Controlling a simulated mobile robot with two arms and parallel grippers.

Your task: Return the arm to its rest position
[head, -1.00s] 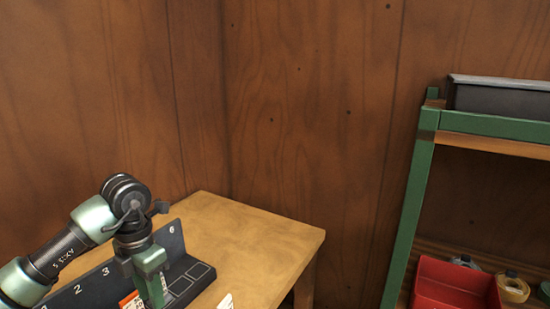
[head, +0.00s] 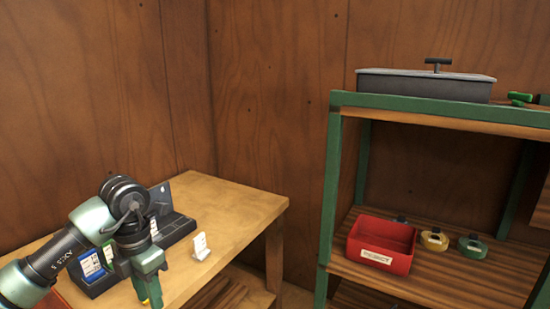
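My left arm reaches in from the lower left in the head view. Its gripper (head: 149,290) points down in front of the dark rack, over the near part of the wooden table. The fingertips are near the bottom edge of the picture, and I cannot tell whether they are open or shut or hold anything. My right gripper is not in view.
The dark rack (head: 176,230) holds cards on the wooden table (head: 235,200). A white card (head: 201,246) stands right of it. On the green-framed shelf are a red bin (head: 382,240), tape rolls (head: 434,240) and a lidded grey box (head: 425,86).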

